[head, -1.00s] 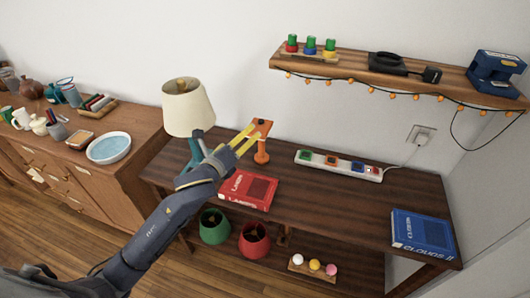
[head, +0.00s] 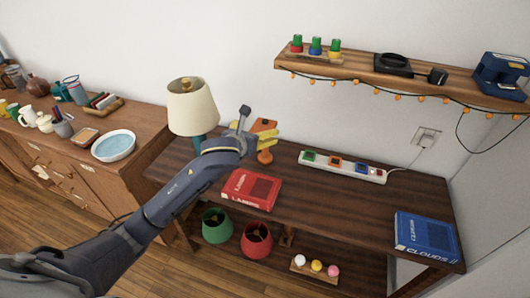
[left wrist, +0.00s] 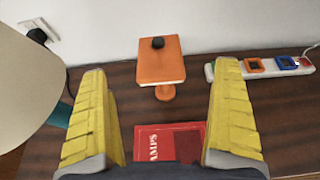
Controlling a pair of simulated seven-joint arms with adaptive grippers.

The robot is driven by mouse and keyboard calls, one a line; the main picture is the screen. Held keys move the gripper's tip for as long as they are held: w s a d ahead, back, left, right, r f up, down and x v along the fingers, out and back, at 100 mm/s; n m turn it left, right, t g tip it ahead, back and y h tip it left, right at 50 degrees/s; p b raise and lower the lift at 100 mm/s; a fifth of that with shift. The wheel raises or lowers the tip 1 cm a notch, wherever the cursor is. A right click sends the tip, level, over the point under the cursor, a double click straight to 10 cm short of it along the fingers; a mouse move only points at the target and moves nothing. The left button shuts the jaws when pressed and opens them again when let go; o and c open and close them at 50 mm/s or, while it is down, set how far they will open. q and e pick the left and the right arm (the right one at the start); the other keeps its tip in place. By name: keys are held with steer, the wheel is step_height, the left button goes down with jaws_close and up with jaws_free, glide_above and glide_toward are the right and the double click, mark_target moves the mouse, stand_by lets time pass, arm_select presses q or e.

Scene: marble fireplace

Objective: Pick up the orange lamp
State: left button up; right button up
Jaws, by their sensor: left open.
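The orange lamp (head: 264,156) stands upright on the dark wooden table, behind the red book, partly hidden by my left gripper in the head view. In the left wrist view the orange lamp (left wrist: 161,62) shows a flat orange top with a small black knob and a round orange foot. My left gripper (head: 250,133) is open, with its yellow fingers (left wrist: 162,115) spread wide to either side of the view. The lamp is ahead of the fingers, centred between them, and nothing is held. My right gripper is not in view.
A teal lamp with a cream shade (head: 192,107) stands close on the left. A red book (head: 251,190) lies in front of the orange lamp. A white power strip (head: 342,166) lies to the right, and a wooden shelf (head: 400,82) hangs above.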

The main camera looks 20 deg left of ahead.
mark_target(264, 124)
arm_select(q)
steer(key=shift+x, duration=5.3)
steer(key=shift+a, duration=0.15)
steer(key=c, duration=1.7)
